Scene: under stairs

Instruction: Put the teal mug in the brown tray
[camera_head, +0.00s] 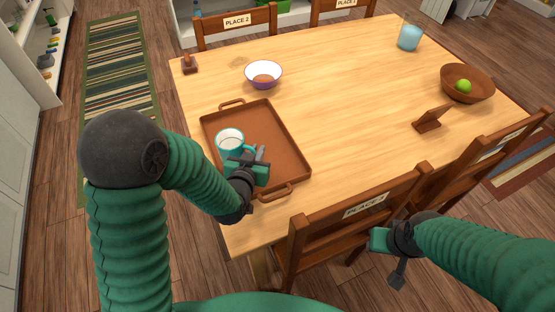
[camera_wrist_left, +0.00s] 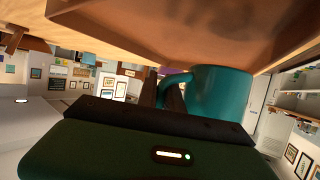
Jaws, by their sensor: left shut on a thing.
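The teal mug (camera_head: 230,141) is upright, with a pale inside, over the left part of the brown tray (camera_head: 275,150). My left gripper (camera_head: 258,155) is shut on the mug's handle, on the mug's right side. In the left wrist view, which is upside down, the mug (camera_wrist_left: 222,92) is close against the tray (camera_wrist_left: 190,25), and its handle is between the dark fingers (camera_wrist_left: 170,97). I cannot tell whether its base touches the tray floor. My right gripper (camera_head: 390,258) is beside the near chair, away from the tray; its finger gap is unclear.
A white and purple bowl (camera_head: 263,75) stands behind the tray. A wooden bowl with a green fruit (camera_head: 463,87), a blue glass (camera_head: 409,38) and a small wooden stand (camera_head: 432,119) are farther right. Chairs (camera_head: 345,222) line the near edge. The table's middle is clear.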

